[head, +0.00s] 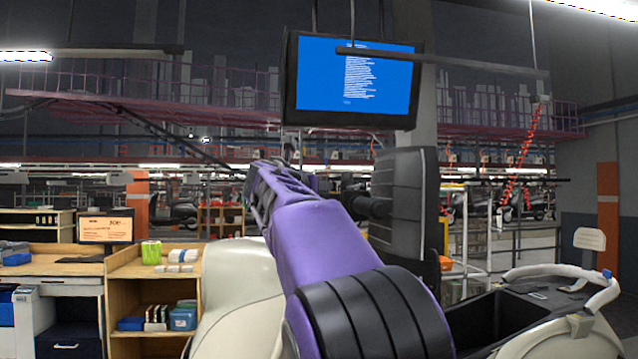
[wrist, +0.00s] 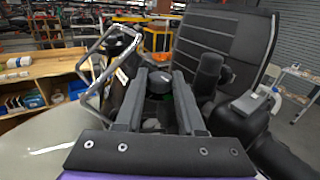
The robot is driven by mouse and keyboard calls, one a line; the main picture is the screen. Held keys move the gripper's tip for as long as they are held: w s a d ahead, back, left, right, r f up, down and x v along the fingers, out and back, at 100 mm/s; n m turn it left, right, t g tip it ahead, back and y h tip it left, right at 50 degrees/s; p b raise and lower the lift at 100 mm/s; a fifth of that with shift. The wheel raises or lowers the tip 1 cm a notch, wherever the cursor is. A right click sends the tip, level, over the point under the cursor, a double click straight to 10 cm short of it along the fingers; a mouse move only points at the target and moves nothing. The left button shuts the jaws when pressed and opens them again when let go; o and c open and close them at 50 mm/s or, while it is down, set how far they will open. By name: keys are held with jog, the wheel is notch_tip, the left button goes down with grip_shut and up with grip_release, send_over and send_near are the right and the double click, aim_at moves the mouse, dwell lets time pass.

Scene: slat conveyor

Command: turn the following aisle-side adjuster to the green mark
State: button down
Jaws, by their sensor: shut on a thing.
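In the wrist view my gripper (wrist: 159,80) points away over the scooter, its two dark fingers on either side of a round black knob (wrist: 159,84), which looks like the adjuster. The fingers are shut on it. A faint green spot shows just below the knob, between the fingers; I cannot tell how the knob's pointer stands against it. In the head view my purple arm reaches away and hides the gripper and the adjuster.
The upright black seat (head: 407,205) stands close right of my arm; it also shows in the wrist view (wrist: 222,50). Cream scooter bodywork (head: 245,310) lies left. A pale rail (head: 575,272) is at right. Wooden shelves (head: 150,262) and a hanging screen (head: 355,75) stand behind.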

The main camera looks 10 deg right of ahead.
jog(key=shift+w+m+g+h, duration=0.1)
jog(key=shift+m+g+h, duration=0.4)
jog(key=shift+m+h, duration=0.15)
jog(key=c, duration=0.8)
grip_release()
jog(key=b+v, duration=0.3)
jog(key=v, duration=1.4)
jog(key=shift+a, duration=0.2)
